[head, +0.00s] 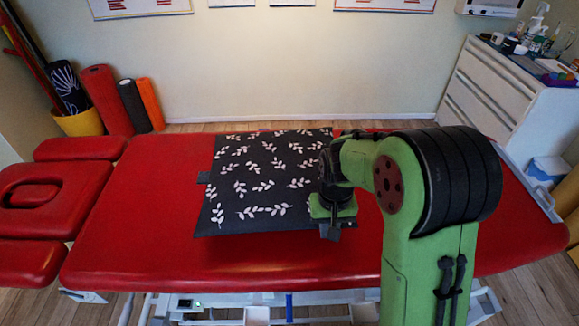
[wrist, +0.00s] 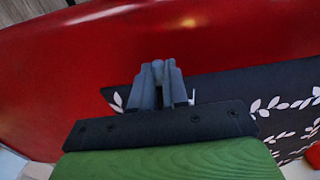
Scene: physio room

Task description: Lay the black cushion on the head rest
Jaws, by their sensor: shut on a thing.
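The black cushion (head: 262,180) has white leaf sprigs and lies over the middle of the red treatment table. It also shows in the wrist view (wrist: 285,95). My gripper (head: 333,232) is at the cushion's near right corner. In the wrist view my gripper (wrist: 160,88) has its fingers close together at the cushion's edge, shut on it. Whether the cushion touches the table all along is hard to tell. The head rest (head: 38,195) is the red padded part with an oval hole at the left end of the table, and nothing lies on it.
The red treatment table (head: 140,220) has bare padding left of the cushion. Red pads flank the head rest. A yellow pot (head: 80,123) and several rolls stand behind at left. A white drawer cabinet (head: 500,90) with bottles stands at right.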

